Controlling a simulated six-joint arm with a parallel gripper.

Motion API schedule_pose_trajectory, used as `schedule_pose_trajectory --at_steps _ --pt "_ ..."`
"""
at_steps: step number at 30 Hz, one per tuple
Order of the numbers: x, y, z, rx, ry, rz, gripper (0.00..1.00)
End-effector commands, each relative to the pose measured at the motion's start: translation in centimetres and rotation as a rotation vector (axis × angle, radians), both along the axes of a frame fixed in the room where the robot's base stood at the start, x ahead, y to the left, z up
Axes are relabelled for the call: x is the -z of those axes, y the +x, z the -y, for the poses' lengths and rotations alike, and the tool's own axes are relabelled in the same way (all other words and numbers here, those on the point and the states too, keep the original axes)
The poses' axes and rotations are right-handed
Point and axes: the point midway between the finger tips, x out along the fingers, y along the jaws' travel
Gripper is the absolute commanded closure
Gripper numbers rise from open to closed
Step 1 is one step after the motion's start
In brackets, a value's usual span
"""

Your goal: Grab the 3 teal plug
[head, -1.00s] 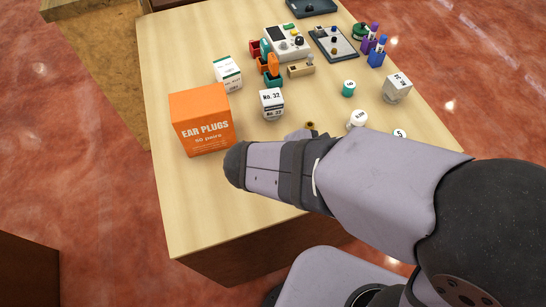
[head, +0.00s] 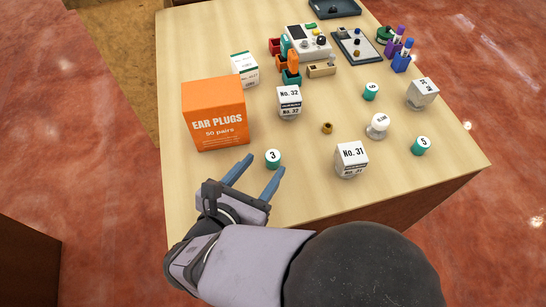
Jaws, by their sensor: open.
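The teal plug marked 3 (head: 273,160) stands upright on the table, its white top with the number facing up. My gripper (head: 260,170) is open, with its two blue fingers pointing away from me. Nothing is held. Other teal plugs stand to the right: one marked 5 (head: 419,147) near the right edge, and another numbered one (head: 371,93) farther back.
An orange ear plugs box (head: 215,115) stands left of the fingers. White boxes No. 32 (head: 289,103) and No. 31 (head: 350,161) stand behind and right of the plug. The wooden table (head: 300,205) is clear at front.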

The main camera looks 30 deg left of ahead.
Motion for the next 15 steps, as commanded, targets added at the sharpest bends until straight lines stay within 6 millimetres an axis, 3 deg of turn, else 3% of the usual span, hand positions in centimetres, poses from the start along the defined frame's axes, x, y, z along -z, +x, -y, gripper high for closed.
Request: schedule_pose_trajectory --at_steps 8,15 --pt "0.4 1.0 0.0 0.003 -0.001 0.000 0.50" --pt "1.3 3.4 0.1 0.005 -0.003 -0.001 0.50"
